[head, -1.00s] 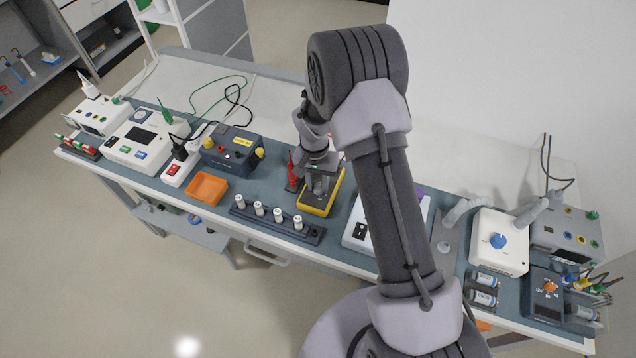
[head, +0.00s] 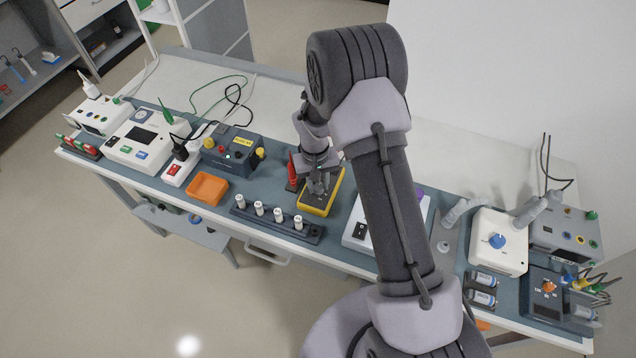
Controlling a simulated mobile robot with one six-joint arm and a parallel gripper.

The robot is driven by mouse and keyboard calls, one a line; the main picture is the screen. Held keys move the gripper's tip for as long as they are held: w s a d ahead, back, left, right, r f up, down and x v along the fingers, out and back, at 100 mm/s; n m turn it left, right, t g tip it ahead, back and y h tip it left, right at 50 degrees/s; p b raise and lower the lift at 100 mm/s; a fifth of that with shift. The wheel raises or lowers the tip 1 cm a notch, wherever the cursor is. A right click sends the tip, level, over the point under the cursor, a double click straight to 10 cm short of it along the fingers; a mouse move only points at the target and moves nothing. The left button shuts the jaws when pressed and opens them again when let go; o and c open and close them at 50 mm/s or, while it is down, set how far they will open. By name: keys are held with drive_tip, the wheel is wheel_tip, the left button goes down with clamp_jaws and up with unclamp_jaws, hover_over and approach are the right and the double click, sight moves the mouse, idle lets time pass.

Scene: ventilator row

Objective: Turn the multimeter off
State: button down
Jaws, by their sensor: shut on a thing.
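The multimeter (head: 316,206) is a small yellow-edged device with a dark face, lying on the blue-grey bench mat near its middle. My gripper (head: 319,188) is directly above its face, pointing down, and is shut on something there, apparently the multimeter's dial. The gripper hides the dial and much of the face, so the dial's setting cannot be read. Red probes (head: 292,172) stand just left of the multimeter.
A dark rack with several white cylinders (head: 278,215) lies in front left. An orange tray (head: 207,188) and a dark blue supply box (head: 232,148) are further left. A white switch box (head: 358,228) stands close on the right, partly behind my arm.

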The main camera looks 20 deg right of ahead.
sight(315, 187)
drive_tip(key=c, duration=1.1)
unclamp_jaws()
drive_tip(key=shift+r, duration=0.1)
wheel_tip(315, 187, up, 17)
drive_tip(key=p, duration=0.4)
drive_tip(key=shift+a+r+p, duration=0.15)
drive_tip(key=shift+a+p, duration=0.15)
drive_tip(key=shift+a, duration=0.1)
